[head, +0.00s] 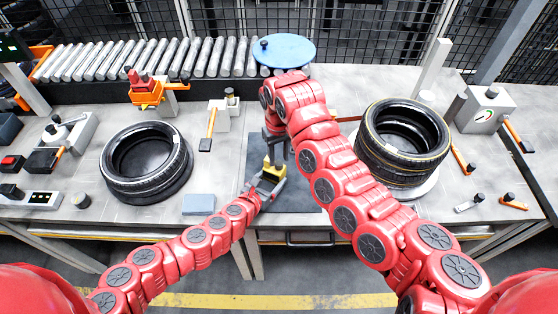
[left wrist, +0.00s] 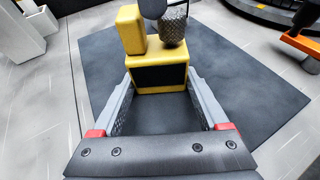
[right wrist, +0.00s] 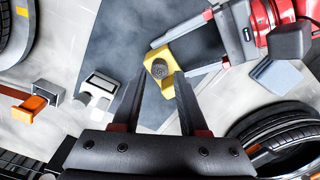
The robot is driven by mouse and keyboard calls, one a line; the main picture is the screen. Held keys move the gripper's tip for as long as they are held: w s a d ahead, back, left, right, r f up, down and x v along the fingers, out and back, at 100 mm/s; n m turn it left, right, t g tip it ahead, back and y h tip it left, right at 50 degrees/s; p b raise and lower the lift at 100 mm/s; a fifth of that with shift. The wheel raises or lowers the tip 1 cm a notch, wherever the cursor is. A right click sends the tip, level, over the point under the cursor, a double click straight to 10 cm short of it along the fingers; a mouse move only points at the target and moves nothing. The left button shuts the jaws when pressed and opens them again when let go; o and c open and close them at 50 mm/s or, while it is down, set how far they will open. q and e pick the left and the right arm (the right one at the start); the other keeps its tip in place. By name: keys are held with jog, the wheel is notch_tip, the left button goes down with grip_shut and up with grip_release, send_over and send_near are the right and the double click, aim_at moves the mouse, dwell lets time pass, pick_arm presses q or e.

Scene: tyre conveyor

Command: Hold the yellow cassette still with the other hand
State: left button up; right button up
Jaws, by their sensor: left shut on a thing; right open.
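The yellow cassette (head: 270,163) is on the dark mat (head: 290,190) at the middle of the table. In the left wrist view the cassette (left wrist: 143,77) is a block with a dark front, a raised yellow part and a grey knurled knob (left wrist: 172,27). My left gripper (head: 268,179) is shut on it, one finger on each side. My right gripper (head: 275,148) is open above the cassette. The right hand partly hides the cassette in the head view.
A tyre (head: 146,163) lies on the left and stacked tyres (head: 402,140) stand on the right. A blue disc (head: 284,50) is behind my right wrist, by the roller conveyor (head: 150,58). A blue-grey block (head: 198,204) lies left of the mat.

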aim_at(279, 163)
jog(key=shift+f, duration=1.5)
grip_shut()
